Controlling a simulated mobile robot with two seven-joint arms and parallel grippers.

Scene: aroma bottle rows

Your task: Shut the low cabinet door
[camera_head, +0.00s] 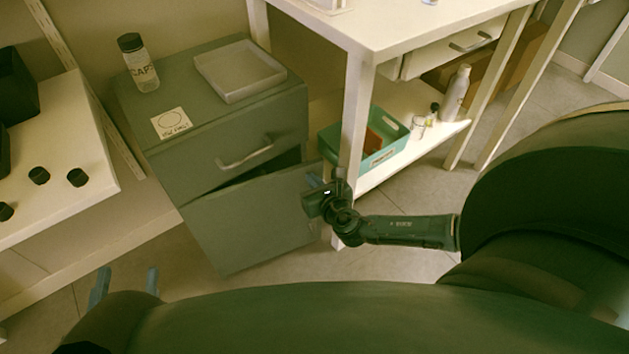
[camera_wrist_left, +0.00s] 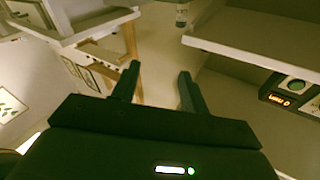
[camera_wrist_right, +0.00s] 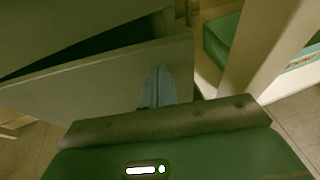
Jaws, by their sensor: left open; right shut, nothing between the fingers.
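The low cabinet door (camera_head: 245,220) is the grey-green panel under the drawer of the grey cabinet (camera_head: 215,140). It stands ajar, with a dark gap above it that widens toward the right. My right gripper (camera_head: 314,181) is shut and empty at the door's upper right edge. In the right wrist view its closed fingers (camera_wrist_right: 158,86) overlap the outer face of the door (camera_wrist_right: 110,85) near that edge; I cannot tell whether they touch it. My left gripper (camera_head: 126,282) is open and empty at the lower left, well away from the door.
A white table (camera_head: 357,110) stands right of the cabinet, its leg close to my right gripper. Its lower shelf holds a teal bin (camera_head: 400,138) and a bottle (camera_head: 456,92). A jar (camera_head: 138,62) and a tray (camera_head: 239,72) stand on the cabinet.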

